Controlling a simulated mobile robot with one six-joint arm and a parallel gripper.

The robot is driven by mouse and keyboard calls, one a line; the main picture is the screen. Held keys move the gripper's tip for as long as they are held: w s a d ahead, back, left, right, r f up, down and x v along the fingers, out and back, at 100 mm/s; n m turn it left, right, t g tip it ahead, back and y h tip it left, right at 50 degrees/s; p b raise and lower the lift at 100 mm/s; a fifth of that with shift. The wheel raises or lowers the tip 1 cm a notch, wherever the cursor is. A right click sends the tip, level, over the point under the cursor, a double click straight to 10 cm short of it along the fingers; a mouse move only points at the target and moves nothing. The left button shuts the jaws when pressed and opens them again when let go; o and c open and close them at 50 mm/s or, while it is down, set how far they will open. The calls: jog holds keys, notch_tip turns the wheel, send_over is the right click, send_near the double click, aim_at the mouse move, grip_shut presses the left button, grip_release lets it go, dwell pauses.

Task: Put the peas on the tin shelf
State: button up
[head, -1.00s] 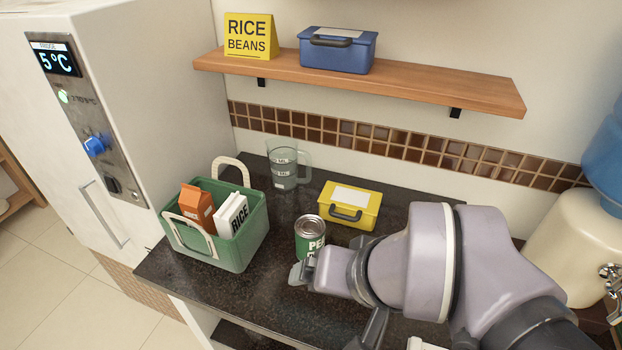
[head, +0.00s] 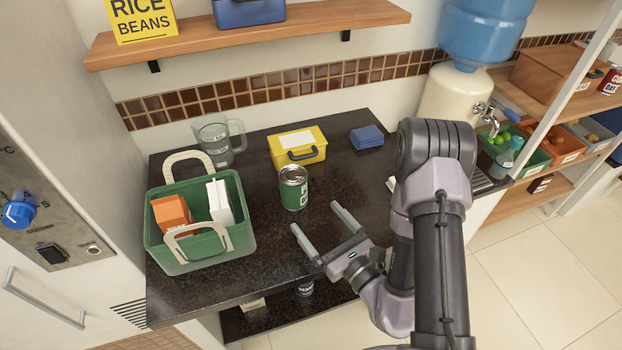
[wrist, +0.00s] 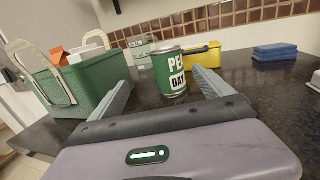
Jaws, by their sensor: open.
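The peas can (head: 293,188), green-labelled with a silver top, stands upright on the dark counter (head: 265,245). In the wrist view the can (wrist: 170,74) stands ahead, between the lines of my two fingers. My gripper (head: 314,217) is open and empty, its fingers pointing at the can from the front right. The fingertips look short of the can. At the far right is a wooden shelf unit; its upper board (head: 588,104) bears a red tin (head: 610,82), partly cut off. I cannot tell for sure that this is the tin shelf.
A green basket (head: 243,232) with cartons stands left of the can. A yellow box (head: 300,140), a jug (head: 213,143) and blue cloths (head: 367,136) lie behind. A water dispenser (head: 450,95) stands right. A wall shelf (head: 200,38) hangs above.

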aim_at(303, 193)
jog(key=shift+w+d+f+m+h, duration=0.15)
jog(key=shift+d+f+m+h, duration=0.15)
jog(key=shift+d+f+h, duration=0.4)
jog(key=w+b, duration=0.1)
jog(key=w+a+b, duration=0.1)
jog(key=b, duration=0.1)
jog(key=w+f+b, duration=0.1)
jog(key=shift+w+a+b, duration=0.15)
jog(key=shift+a+b, duration=0.1)
jog(key=shift+b, duration=0.1)
jog(key=x, duration=0.5)
jog(key=r+x, duration=0.1)
jog(key=x, duration=0.1)
jog(key=shift+w+a+p, duration=0.2)
jog(key=shift+w+p, duration=0.05)
jog(key=shift+p, duration=0.05)
jog(key=x, duration=0.3)
jog(key=b+x, duration=0.1)
jog(key=x, duration=0.2)
jog(key=shift+s+a+f, duration=0.1)
jog(key=shift+a, duration=0.3)
grip_shut()
